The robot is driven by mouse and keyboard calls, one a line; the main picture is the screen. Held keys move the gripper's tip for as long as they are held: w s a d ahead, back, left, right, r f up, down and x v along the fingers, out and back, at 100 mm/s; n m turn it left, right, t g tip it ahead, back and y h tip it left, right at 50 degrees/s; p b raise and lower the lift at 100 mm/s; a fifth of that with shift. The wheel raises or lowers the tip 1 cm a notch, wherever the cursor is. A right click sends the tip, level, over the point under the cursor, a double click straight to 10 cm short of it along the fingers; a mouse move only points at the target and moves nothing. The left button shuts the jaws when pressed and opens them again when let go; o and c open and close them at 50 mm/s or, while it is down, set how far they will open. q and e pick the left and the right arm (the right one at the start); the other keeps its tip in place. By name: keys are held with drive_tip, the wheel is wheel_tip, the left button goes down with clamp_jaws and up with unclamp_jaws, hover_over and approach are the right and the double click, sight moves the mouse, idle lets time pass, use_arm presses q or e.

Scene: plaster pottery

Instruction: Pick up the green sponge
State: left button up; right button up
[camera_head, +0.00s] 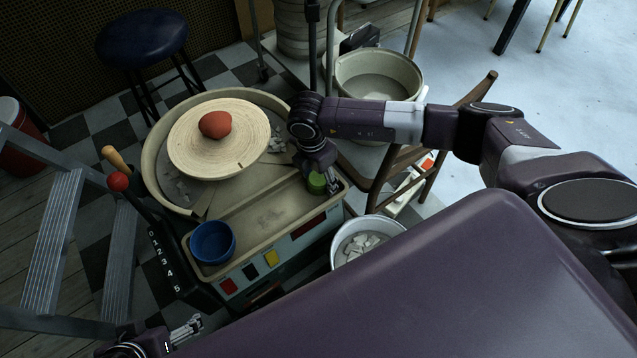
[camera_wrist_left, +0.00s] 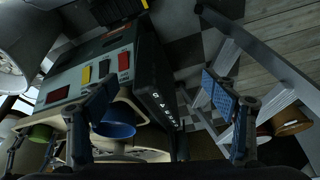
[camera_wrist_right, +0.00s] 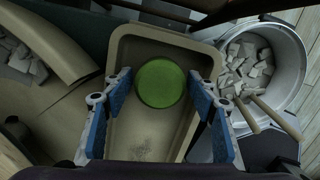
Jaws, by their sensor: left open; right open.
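The green sponge (camera_head: 316,182) is a round disc at the right end of the beige tray (camera_head: 265,225) on the pottery wheel's front. In the right wrist view the sponge (camera_wrist_right: 160,84) lies between the fingers of my right gripper (camera_wrist_right: 158,105), which is open above it. The fingers show no contact with it. In the head view this gripper (camera_head: 328,184) hides part of the sponge. My left gripper (camera_head: 188,328) is open and empty, low in front of the wheel. In the left wrist view a small green patch, probably the sponge (camera_wrist_left: 41,132), shows far off.
A blue bowl (camera_head: 212,242) stands at the tray's left end. A reddish clay lump (camera_head: 215,124) sits on the round bat (camera_head: 220,150). A white bucket (camera_head: 345,232) with pale pieces is right of the tray. A ladder (camera_head: 50,250) stands left.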

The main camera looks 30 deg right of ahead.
drive_tip(key=c, duration=0.7)
drive_tip(key=shift+r, duration=0.5)
wheel_tip(320, 180, up, 2)
drive_tip(key=shift+r+p, duration=0.25)
drive_tip(key=shift+p, duration=0.3)
wheel_tip(320, 180, up, 7)
drive_tip(key=shift+f+p, duration=0.1)
drive_tip(key=shift+p, duration=0.65)
wheel_tip(320, 180, up, 8)
drive_tip(key=p, duration=0.1)
hover_over(319, 178)
use_arm(q)
drive_tip(key=shift+g, duration=0.7)
drive_tip(key=shift+s+a+f, duration=0.1)
drive_tip(key=shift+s+f, duration=0.15)
drive_tip(key=shift+f, duration=0.9)
drive_tip(key=shift+s+a+f, duration=0.1)
drive_tip(key=shift+s+f, duration=0.1)
drive_tip(key=shift+f, duration=0.95)
use_arm(e)
drive_tip(key=shift+r, duration=0.9)
